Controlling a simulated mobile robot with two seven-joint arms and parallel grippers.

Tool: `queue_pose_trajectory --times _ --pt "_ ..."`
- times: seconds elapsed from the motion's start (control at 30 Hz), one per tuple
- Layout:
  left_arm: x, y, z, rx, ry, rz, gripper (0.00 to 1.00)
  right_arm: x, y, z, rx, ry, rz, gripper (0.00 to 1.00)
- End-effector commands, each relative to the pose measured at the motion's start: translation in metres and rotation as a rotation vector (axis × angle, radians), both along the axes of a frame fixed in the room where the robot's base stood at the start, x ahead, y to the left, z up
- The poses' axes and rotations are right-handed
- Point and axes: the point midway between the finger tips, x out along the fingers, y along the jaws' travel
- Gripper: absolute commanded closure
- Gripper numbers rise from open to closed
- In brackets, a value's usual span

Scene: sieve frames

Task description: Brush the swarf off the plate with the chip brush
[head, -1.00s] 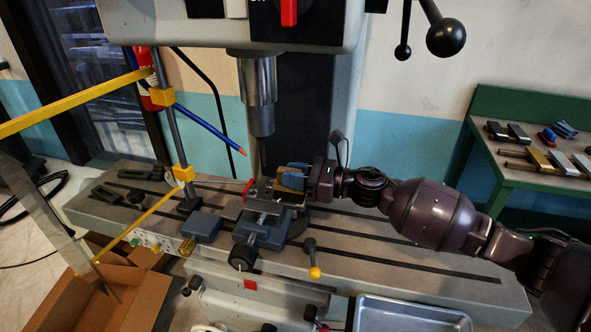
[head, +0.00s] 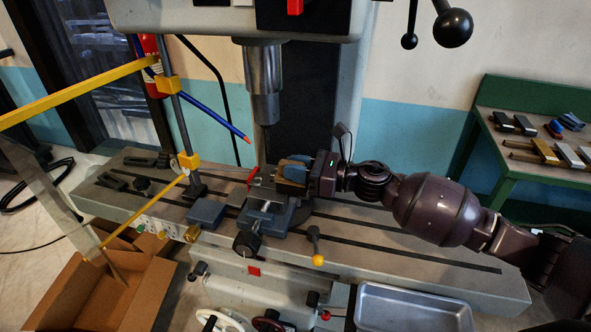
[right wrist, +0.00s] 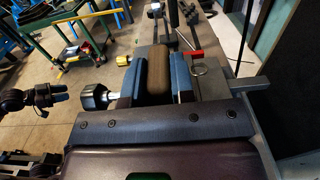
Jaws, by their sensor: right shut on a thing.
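My right gripper (head: 292,172) reaches in from the right and sits over the vise (head: 264,218) on the drill press table. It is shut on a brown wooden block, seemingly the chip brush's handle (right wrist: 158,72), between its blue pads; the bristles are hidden. A flat grey surface, perhaps the plate (head: 262,194), shows at the vise top beside the gripper. I cannot make out swarf on it. A dark jointed part at the left edge of the right wrist view looks like my left gripper (right wrist: 58,95); its jaws are too small to read.
The drill spindle (head: 264,90) hangs just behind the gripper. A post with yellow clamps (head: 188,160) and a blue rod (head: 215,118) stand left. A metal tray (head: 412,307) and a cardboard box (head: 95,290) lie lower.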

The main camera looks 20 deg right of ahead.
Motion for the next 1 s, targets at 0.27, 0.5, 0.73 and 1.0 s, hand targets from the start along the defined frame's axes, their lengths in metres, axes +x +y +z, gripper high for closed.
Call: queue_pose_trajectory --times 0.27,0.5,0.73,1.0 --pt "-0.001 0.000 -0.012 0.000 0.005 0.000 0.57 0.012 -0.008 -0.002 -0.001 0.001 0.000 1.00" --pt "-0.002 0.000 -0.021 0.000 0.010 0.000 0.57 0.021 -0.014 -0.002 -0.001 0.000 0.000 1.00" --pt "-0.004 0.000 -0.030 0.000 0.016 0.001 0.57 0.030 -0.021 -0.001 0.000 0.000 -0.001 1.00" --pt "-0.004 0.000 -0.030 0.000 0.016 0.001 0.57 0.032 -0.022 0.000 0.001 0.001 0.000 1.00"
